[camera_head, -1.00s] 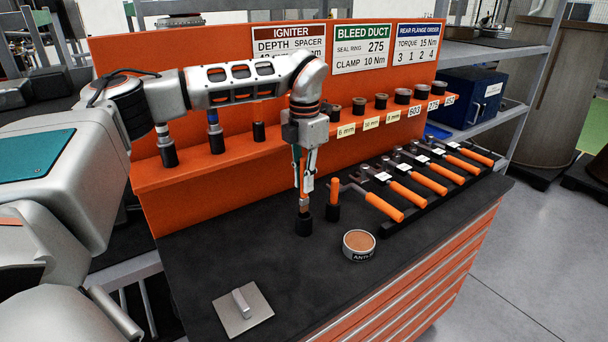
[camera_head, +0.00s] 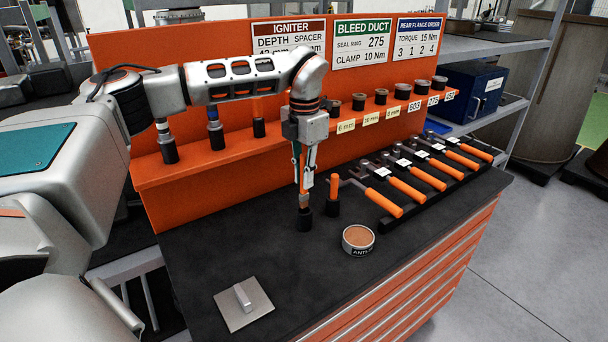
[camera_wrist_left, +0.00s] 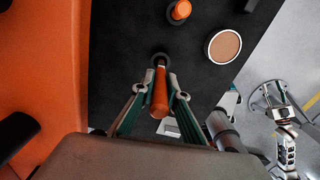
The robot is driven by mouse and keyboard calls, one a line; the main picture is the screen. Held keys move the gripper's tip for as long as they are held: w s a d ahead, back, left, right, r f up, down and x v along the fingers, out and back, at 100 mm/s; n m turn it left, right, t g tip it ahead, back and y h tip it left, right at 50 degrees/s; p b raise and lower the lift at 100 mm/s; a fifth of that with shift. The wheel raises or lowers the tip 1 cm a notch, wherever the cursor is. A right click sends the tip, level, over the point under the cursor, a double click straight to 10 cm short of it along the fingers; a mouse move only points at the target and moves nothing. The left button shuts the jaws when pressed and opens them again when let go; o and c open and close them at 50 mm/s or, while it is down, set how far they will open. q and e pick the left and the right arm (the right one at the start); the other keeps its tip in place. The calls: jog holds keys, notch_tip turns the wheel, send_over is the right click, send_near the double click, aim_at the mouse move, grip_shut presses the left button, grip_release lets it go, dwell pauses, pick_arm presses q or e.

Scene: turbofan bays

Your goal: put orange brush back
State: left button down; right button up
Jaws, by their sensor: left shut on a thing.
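My left gripper (camera_head: 305,186) points straight down over the black bench top and is shut on the orange brush (camera_wrist_left: 160,92). In the left wrist view the brush's orange handle stands between the two fingers. Its lower end is at a black round holder (camera_head: 304,219) on the bench; I cannot tell whether it is fully seated. A second orange-handled tool (camera_head: 334,188) stands upright in its own black holder just to the right. The right gripper is not in view.
A round tin (camera_head: 358,240) stands in front to the right. A flat metal plate with a handle (camera_head: 243,303) lies at the front left. Several orange-handled wrenches (camera_head: 407,189) lie in a rack at the right. An orange back panel with a ledge (camera_head: 215,170) stands behind.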

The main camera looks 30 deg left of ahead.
aim_at(304, 200)
pick_arm(q)
jog(key=shift+f, duration=0.1)
dwell(0.7)
jog(key=shift+f, duration=0.65)
dwell(0.4)
jog(key=shift+f+b, duration=1.15)
jog(key=shift+f, duration=1.7)
dwell(1.5)
jog(key=c, duration=1.9)
grip_release()
jog(key=shift+r, duration=0.2)
notch_tip(304, 200, up, 12)
jog(key=shift+s+d+f, duration=0.1)
jog(key=shift+f, duration=0.1)
